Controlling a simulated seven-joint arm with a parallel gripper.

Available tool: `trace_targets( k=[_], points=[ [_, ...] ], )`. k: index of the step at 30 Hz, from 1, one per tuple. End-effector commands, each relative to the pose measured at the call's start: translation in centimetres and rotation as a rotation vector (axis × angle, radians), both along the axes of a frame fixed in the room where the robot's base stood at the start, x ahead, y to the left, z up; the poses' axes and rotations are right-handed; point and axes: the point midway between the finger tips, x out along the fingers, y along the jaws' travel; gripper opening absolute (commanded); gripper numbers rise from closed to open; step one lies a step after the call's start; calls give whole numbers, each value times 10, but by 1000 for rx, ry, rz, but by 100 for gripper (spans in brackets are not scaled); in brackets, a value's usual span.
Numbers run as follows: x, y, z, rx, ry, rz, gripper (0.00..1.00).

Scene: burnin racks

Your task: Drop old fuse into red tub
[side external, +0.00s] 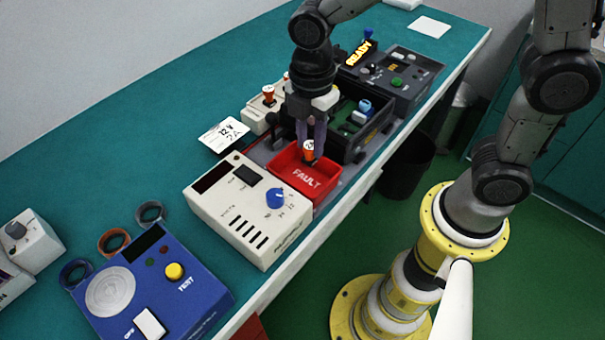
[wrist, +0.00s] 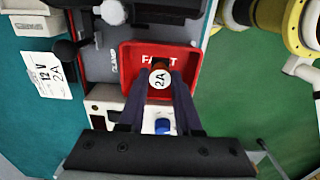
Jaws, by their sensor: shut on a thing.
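The old fuse (side external: 308,148) is an orange-brown cylinder with a white cap; in the wrist view the cap (wrist: 160,79) reads 2A. My gripper (side external: 308,140) points down and is shut on the fuse. In the wrist view, the two dark fingertips (wrist: 159,82) hold it from both sides. The red tub (side external: 322,193) is marked FAULT, and it also shows in the wrist view (wrist: 190,100). The fuse is over the tub's opening, near its back edge in the side view. I cannot tell its exact height above the tub floor.
A cream meter box (side external: 232,222) with a blue knob stands beside the tub. A black open rack (side external: 345,140) stands behind it. A white card (side external: 224,134) reads 12 V 2A. A blue tester (side external: 150,285) sits at front left. The bench edge is close to the tub.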

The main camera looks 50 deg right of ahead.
Motion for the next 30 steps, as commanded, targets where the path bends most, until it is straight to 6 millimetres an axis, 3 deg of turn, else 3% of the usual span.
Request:
trace_targets(
  k=[6,14,15,21,30],
  points=[
    [0,0,-12,0,1,0,0],
    [0,0,-13,0,0,0,0],
    [0,0,-13,0,0,0,34],
    [0,0,-13,0,0,0,68],
    [0,0,-12,0,-1,0,68]
  ],
)
